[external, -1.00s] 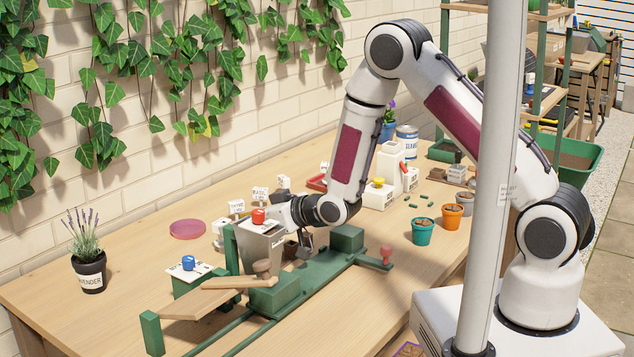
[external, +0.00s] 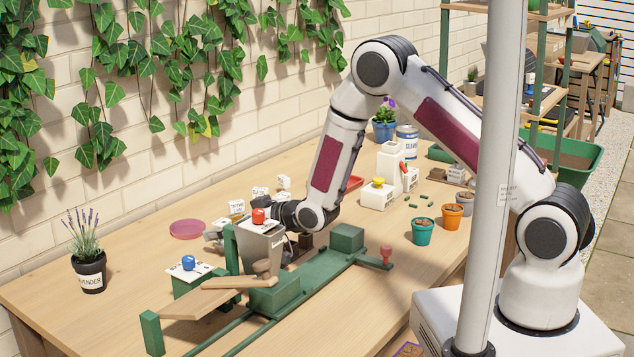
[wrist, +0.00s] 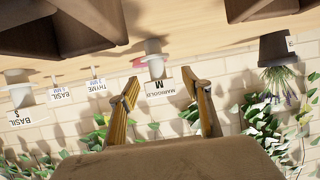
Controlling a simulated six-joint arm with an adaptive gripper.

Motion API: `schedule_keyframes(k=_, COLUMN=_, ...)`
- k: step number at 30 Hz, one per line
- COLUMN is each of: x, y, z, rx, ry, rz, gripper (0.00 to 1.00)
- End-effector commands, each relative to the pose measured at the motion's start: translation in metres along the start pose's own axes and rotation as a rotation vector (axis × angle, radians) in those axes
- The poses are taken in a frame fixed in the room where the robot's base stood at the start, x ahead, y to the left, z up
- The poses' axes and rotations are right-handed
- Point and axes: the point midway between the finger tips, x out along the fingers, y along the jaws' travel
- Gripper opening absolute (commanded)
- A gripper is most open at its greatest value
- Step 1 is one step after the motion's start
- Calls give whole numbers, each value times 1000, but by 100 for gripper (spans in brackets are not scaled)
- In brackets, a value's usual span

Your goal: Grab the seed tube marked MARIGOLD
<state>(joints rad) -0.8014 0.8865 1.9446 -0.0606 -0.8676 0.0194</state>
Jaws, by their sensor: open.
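The MARIGOLD seed tube (wrist: 153,48) shows upside down in the wrist view, with a white label (wrist: 160,92) reading MARIGOLD and M. My gripper (wrist: 163,84) is open, with one finger on each side of the label and a gap on both sides. The tube appears beyond or level with the fingertips; the exact depth is hard to tell. In the external view my gripper (external: 213,236) is low over the bench, mostly behind the grey hopper (external: 262,246). I cannot make out the MARIGOLD tube there.
Other labelled seed tubes, BASIL (wrist: 23,118) and THYME (wrist: 97,86), stand beside it in the wrist view. The hopper on a green frame (external: 300,285) stands close to my wrist. A lavender pot (external: 90,273) and a pink dish (external: 187,229) sit to the left.

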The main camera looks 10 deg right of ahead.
Motion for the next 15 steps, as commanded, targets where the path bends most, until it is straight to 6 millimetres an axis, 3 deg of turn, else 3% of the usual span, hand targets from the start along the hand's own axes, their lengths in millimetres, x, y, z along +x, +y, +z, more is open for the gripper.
schedule_keyframes(k=14, x=0, y=0, z=0, rx=0, ry=0, rz=0, gripper=49)
schedule_keyframes(k=15, x=0, y=0, z=0, rx=0, ry=0, rz=0, gripper=41)
